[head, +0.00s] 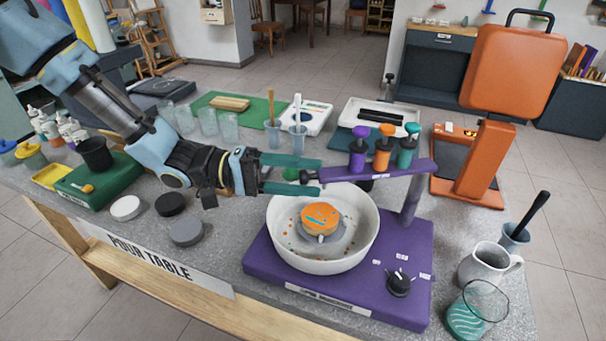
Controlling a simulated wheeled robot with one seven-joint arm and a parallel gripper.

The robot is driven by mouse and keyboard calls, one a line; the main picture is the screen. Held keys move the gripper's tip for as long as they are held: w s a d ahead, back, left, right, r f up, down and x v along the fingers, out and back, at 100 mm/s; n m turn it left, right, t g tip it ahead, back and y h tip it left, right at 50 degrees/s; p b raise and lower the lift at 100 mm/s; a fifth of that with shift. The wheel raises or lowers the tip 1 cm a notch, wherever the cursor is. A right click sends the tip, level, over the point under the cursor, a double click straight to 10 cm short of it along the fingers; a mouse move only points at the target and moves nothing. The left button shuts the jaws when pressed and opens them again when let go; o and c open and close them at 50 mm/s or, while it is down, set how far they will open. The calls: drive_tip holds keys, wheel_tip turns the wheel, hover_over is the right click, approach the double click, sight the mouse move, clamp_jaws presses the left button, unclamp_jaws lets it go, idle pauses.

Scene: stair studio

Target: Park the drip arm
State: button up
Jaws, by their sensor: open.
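A round orange piece (321,217) with speckles sits in the bowl. My gripper (318,177) comes in from the left with its teal fingers apart, at the drip arm's left end.
A black dial (399,283) is on the base's front right. An orange press (487,160) stands behind right. Cups (228,125) and pucks (186,232) lie to the left.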

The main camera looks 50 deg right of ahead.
clamp_jaws()
idle(0.3)
idle(1.0)
